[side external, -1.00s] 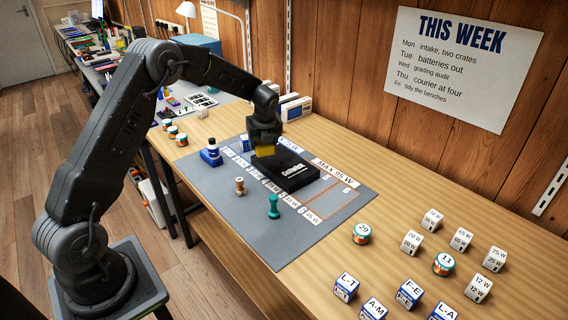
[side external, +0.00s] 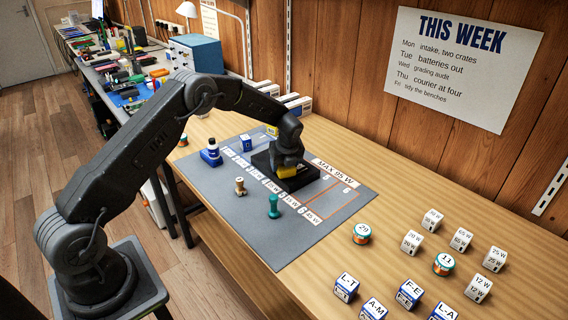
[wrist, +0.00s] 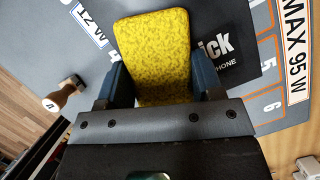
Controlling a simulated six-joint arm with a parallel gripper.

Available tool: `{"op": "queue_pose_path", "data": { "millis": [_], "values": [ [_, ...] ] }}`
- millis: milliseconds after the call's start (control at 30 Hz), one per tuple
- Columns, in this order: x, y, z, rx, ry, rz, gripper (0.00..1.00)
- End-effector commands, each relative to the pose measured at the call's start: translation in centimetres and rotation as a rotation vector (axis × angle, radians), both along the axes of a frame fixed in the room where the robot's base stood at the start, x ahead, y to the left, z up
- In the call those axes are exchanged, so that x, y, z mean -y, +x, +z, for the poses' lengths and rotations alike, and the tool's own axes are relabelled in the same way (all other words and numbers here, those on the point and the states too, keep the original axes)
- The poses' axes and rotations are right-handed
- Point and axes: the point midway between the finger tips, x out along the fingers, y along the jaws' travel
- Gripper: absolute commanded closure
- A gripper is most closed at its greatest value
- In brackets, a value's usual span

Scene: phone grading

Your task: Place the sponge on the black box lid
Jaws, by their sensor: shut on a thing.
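The yellow sponge (wrist: 152,45) is between the two fingers of my gripper (wrist: 158,88) in the wrist view. My gripper is shut on it. Whether the sponge touches the lid I cannot tell.
The grey mat (side external: 290,235) has printed labels and an orange line.

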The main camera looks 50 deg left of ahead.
Motion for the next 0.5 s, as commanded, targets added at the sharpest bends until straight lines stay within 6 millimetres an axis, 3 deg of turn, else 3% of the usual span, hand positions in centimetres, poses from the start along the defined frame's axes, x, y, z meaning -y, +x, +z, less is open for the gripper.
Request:
{"op": "queue_pose_path", "data": {
  "millis": [167,200,433,500],
  "values": [
    [0.0,-0.03,-0.36,-0.001,-0.001,0.0,0.61],
    [-0.01,-0.02,-0.3,-0.001,0.0,0.0,0.36],
    [-0.01,-0.03,-0.28,-0.001,-0.001,0.0,0.14],
    [-0.01,-0.03,-0.28,-0.001,-0.001,0.0,0.14]
  ]
}}
